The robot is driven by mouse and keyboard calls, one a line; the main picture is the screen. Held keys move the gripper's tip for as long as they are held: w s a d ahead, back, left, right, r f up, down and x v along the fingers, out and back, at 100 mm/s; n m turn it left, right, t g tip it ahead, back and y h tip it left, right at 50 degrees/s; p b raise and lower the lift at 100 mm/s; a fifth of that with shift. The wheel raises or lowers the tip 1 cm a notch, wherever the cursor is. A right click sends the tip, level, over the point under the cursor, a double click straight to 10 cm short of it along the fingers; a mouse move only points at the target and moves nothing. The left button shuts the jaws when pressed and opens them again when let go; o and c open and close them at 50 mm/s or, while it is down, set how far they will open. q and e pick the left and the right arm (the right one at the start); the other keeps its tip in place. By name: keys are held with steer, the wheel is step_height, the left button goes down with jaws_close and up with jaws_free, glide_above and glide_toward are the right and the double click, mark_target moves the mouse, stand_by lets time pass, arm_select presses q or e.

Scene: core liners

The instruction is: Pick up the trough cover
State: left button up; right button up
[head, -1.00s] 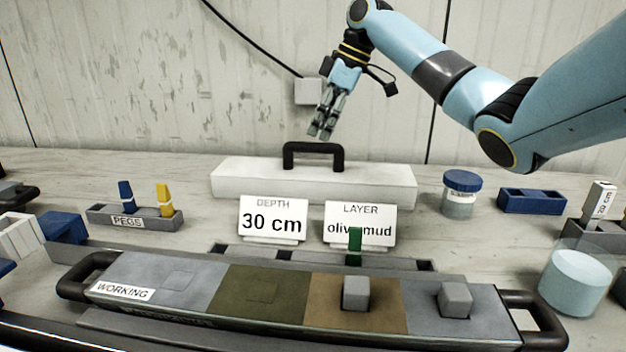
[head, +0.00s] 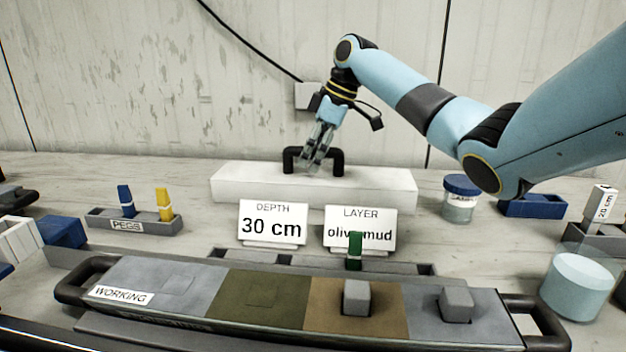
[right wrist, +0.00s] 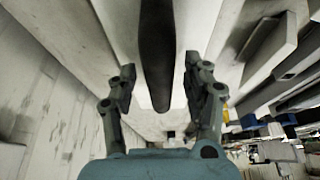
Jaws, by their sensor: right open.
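The trough cover (head: 240,182) is a long white block with a black arched handle (head: 338,162) on top, lying at the back of the table. My right gripper (head: 311,168) is open at the handle, in front of its crossbar in the head view. In the right wrist view the dark handle bar (right wrist: 157,60) runs between the two open fingers (right wrist: 163,85), with a gap on both sides. The white cover also shows there beneath the bar (right wrist: 113,20). My left gripper is not in view.
Cards reading "30 cm" (head: 272,222) and "olive mud" (head: 360,226) stand in front of the cover. The WORKING liner tray (head: 205,290) lies nearest. A blue-lidded jar (head: 461,198) and blue tray (head: 533,205) stand right, the PEGS holder (head: 140,222) left.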

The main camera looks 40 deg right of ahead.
steer(key=shift+f, duration=0.2)
stand_by(0.5)
jaws_close()
stand_by(0.4)
